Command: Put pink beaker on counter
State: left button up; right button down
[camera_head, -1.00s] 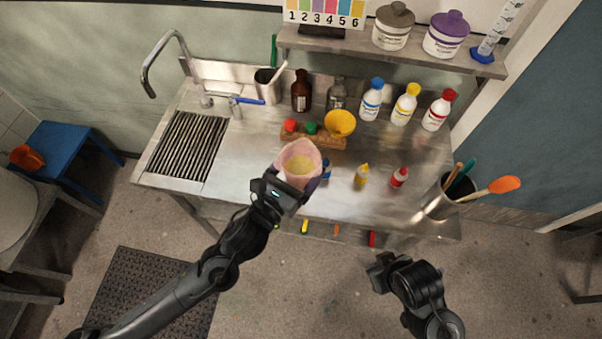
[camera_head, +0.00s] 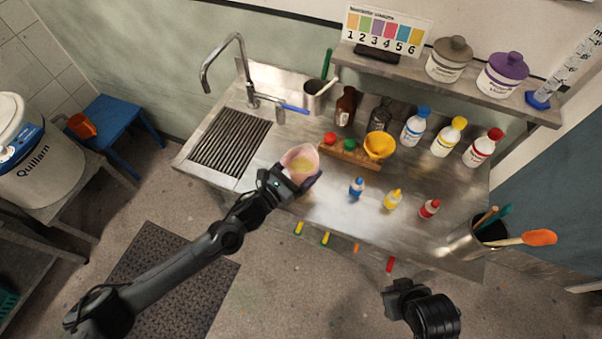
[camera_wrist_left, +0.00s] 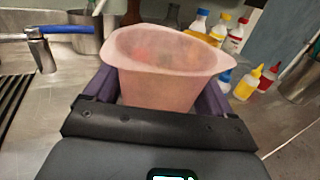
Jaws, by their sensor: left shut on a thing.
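The pink beaker (camera_head: 301,158) is a translucent pink cup with a pouring lip and something yellowish showing inside. My left gripper (camera_head: 302,180) is shut on it, with a finger on either side, as the left wrist view of the beaker (camera_wrist_left: 165,70) also shows. The beaker is upright, over the front middle of the steel counter (camera_head: 245,185), right of the ribbed drainer. I cannot tell whether its base touches the counter. My right gripper (camera_head: 397,295) hangs empty over the floor in front of the counter; its fingers are too dark to read.
Small blue (camera_head: 356,188), yellow (camera_head: 393,200) and red (camera_head: 429,209) bottles stand to the right. A tool pot (camera_head: 462,240) is at the right end. The faucet (camera_head: 240,65) rises at the left.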

aim_at(302, 169)
pick_arm(q)
jog(key=shift+w+a+f, duration=0.15)
jog(key=shift+w+f, duration=0.05)
jog(key=shift+f, duration=1.9)
jog(key=shift+f, duration=0.1)
jog(key=shift+f+b, duration=0.15)
jog(key=shift+b, duration=0.2)
jog(key=o, duration=1)
jog(key=shift+r, duration=0.2)
